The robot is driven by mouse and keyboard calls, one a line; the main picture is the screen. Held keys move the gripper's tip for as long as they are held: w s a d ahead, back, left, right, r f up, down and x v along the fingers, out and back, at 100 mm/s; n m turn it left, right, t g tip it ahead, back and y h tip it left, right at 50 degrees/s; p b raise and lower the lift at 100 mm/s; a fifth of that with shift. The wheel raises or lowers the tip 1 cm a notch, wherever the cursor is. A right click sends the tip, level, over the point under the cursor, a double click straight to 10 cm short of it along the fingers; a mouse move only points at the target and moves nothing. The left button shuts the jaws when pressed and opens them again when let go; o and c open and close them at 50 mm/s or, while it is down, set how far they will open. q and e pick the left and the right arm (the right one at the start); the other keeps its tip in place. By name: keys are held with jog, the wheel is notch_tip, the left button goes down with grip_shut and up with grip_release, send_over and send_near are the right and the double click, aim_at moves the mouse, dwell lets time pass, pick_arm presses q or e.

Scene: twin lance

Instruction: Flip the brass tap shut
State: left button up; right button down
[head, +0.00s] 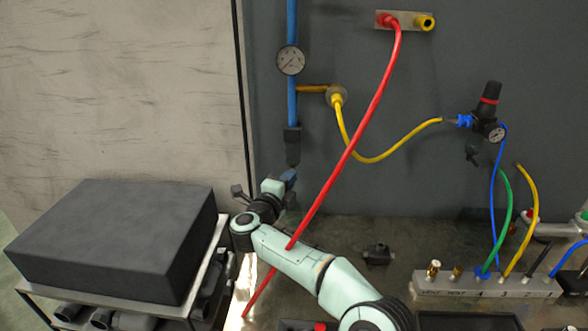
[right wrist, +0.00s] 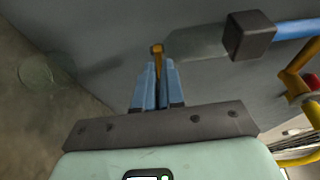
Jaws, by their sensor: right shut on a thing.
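The brass tap (right wrist: 157,48) shows in the right wrist view as a small brass piece at the end of a grey, bowl-like body (right wrist: 195,44). That body hangs below the dark block (head: 292,134) at the bottom of the blue pipe (head: 292,104). My right gripper (head: 290,176) is just under it in the head view. Its blue fingers (right wrist: 158,72) are shut on the brass tap, with the tap's top end showing past the fingertips. In the head view the tap is too small and dark to make out. My left gripper is out of view.
A red hose (head: 352,150) runs diagonally from the wall fitting, across my right arm. A dark box (head: 115,235) lies on a rack at left. A manifold (head: 485,287) stands at right.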

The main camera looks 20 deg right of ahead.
jog(key=shift+w+a+r+m+g+h+p, duration=0.15)
jog(key=shift+a+m+g+h+p, duration=0.1)
jog(key=shift+m+g+h+p, duration=0.45)
jog(key=c, duration=1.2)
grip_release()
jog(key=shift+c, duration=0.2)
jog(key=b+v, duration=0.2)
jog(key=v, duration=1.1)
jog(key=shift+a, duration=0.15)
